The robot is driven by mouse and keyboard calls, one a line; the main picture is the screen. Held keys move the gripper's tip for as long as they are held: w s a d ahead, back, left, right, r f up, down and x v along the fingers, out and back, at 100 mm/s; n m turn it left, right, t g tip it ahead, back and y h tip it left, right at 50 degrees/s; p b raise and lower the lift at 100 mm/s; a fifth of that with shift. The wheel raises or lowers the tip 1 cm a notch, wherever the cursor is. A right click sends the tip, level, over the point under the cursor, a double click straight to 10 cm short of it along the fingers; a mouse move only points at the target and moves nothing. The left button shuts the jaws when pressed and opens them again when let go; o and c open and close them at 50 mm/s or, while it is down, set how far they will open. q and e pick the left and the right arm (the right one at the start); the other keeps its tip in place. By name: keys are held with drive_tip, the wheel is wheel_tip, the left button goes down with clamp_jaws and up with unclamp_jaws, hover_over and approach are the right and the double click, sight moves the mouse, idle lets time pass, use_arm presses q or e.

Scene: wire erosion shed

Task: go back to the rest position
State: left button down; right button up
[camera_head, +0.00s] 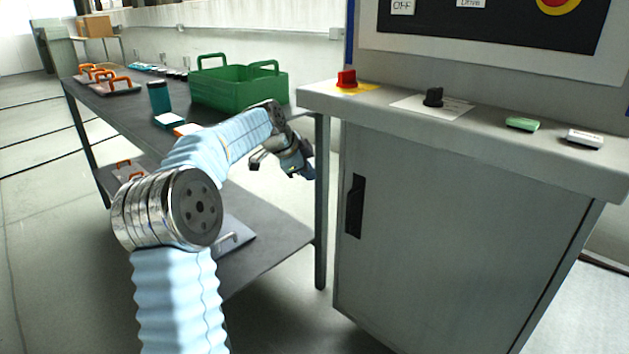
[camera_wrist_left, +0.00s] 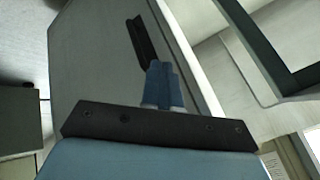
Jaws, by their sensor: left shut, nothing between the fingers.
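My left arm comes in from the lower left in the head view, in a pale blue ribbed sleeve. Its left gripper (camera_head: 300,172) hangs beside the front corner of the dark workbench, to the left of the grey cabinet. In the left wrist view the left gripper's blue fingers (camera_wrist_left: 163,85) are together with nothing between them. Beyond them is the grey cabinet door (camera_wrist_left: 95,50) with its black handle (camera_wrist_left: 146,42). The fingers seem apart from the door. My right gripper is not in view.
The cabinet (camera_head: 430,220) carries a red switch (camera_head: 346,79), a black knob (camera_head: 433,97), a green button block (camera_head: 522,124) and a white one (camera_head: 584,137). Floor is clear at left.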

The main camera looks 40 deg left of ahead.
use_arm(q)
drive_tip(key=r, duration=0.1)
drive_tip(key=s+a+r, duration=0.1)
drive_tip(key=r, duration=0.1)
drive_tip(key=s+a+r, duration=0.1)
drive_tip(key=shift+s+a+r, duration=0.2)
drive_tip(key=shift+a+r, duration=0.05)
drive_tip(key=shift+r, duration=0.05)
